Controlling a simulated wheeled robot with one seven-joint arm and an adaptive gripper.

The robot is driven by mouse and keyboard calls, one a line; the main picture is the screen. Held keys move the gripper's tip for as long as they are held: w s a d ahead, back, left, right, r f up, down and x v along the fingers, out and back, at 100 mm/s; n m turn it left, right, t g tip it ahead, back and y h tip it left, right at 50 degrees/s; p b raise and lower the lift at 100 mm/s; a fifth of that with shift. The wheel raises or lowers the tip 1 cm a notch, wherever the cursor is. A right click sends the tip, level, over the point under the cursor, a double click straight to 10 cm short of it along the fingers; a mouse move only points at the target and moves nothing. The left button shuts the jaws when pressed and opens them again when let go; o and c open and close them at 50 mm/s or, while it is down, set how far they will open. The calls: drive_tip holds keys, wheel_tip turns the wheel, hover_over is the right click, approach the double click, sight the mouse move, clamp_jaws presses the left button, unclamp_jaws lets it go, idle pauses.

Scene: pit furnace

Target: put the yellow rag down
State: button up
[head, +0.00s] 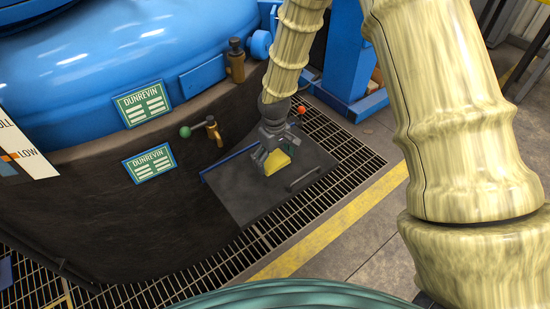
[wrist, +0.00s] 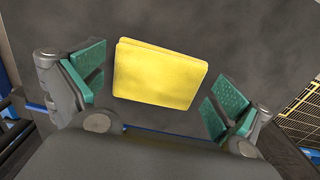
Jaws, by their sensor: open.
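The yellow rag (wrist: 158,75) is a folded, flat rectangle lying on a dark grey plate (wrist: 250,35). In the head view the rag (head: 277,161) shows below my gripper (head: 272,158), partly hidden by its fingers. The plate (head: 240,200) lies beside the dark furnace wall. In the wrist view my gripper (wrist: 155,90) is open, with a green-padded finger on each side of the rag. Gaps show between the rag and both fingers.
Dark floor grating (head: 345,165) surrounds the plate, which has a blue edge (head: 228,163) and a dark handle-like bar (head: 304,179). The furnace wall (head: 110,225) carries a green-knobbed valve (head: 212,130). A yellow floor stripe (head: 325,235) runs nearer to me.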

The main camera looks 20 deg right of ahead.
sight(276, 163)
drive_tip(key=shift+f, duration=0.1)
drive_tip(key=shift+f+b, duration=0.3)
drive_tip(key=shift+b, duration=0.5)
wheel_tip(276, 163, up, 11)
drive_tip(key=p, duration=0.1)
drive_tip(key=shift+s+p, duration=0.35)
drive_tip(key=shift+p, duration=0.05)
drive_tip(key=shift+d+r, duration=0.1)
drive_tip(key=shift+d, duration=0.05)
